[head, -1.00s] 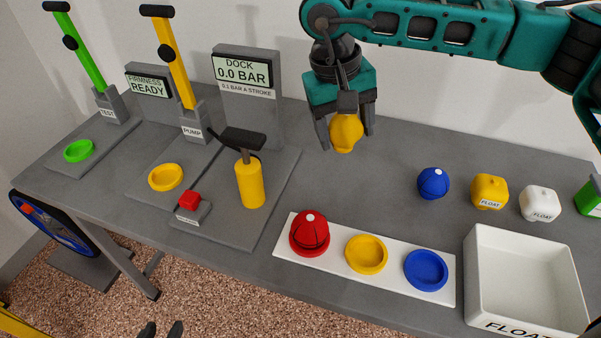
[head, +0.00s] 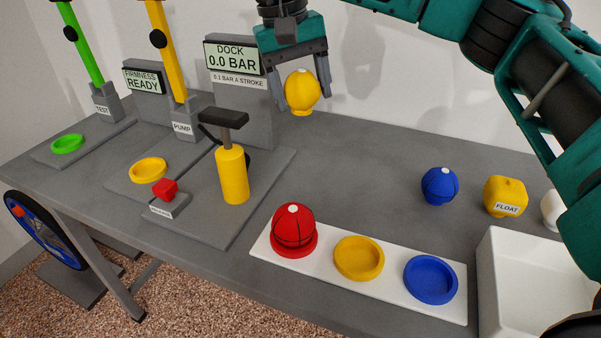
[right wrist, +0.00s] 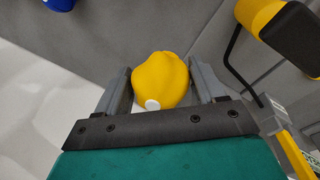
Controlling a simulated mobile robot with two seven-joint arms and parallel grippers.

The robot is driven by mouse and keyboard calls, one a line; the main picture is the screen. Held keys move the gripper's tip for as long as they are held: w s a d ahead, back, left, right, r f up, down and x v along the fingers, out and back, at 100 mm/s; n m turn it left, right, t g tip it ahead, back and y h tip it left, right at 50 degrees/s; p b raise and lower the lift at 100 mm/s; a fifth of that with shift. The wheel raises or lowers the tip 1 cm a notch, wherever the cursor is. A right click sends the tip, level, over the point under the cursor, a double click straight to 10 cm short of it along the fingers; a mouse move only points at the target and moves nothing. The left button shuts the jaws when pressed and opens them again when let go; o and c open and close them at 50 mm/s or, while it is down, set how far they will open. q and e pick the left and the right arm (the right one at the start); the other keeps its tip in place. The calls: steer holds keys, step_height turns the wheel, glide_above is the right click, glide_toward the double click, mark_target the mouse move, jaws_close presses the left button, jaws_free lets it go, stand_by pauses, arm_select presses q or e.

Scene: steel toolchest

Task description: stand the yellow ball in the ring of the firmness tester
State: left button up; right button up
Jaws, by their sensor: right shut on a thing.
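The yellow ball (head: 302,90) is held above the bench between the fingers of my right gripper (head: 300,92). In the right wrist view the ball (right wrist: 161,79) sits between both fingers, with its white spot toward the palm. The firmness tester stands at the far left, with a green ring (head: 67,143) on its grey base, a green lever (head: 84,50) and a display (head: 143,78) reading FIRMNESS READY. The green ring is empty. The ball is well to the right of that ring. My left gripper is not in view.
Between ball and tester stand the yellow pump lever (head: 170,55), an empty yellow ring (head: 149,170), a yellow hand pump (head: 232,174) and the DOCK display (head: 235,60). In front, a white tray (head: 262,243) holds a red ball (head: 294,226). A blue ball (head: 440,186) sits right.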

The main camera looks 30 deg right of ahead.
steer(key=a+b+x, duration=0.1)
steer(key=x, duration=0.4)
steer(key=a+b+x, duration=0.1)
steer(key=x, duration=0.4)
steer(key=a+b+x, duration=0.1)
steer(key=x, duration=0.4)
steer(key=shift+w+f, duration=0.3)
steer(key=shift+w, duration=0.05)
steer(key=shift+f, duration=0.15)
steer(key=o, duration=0.8)
steer(key=shift+c, duration=0.2)
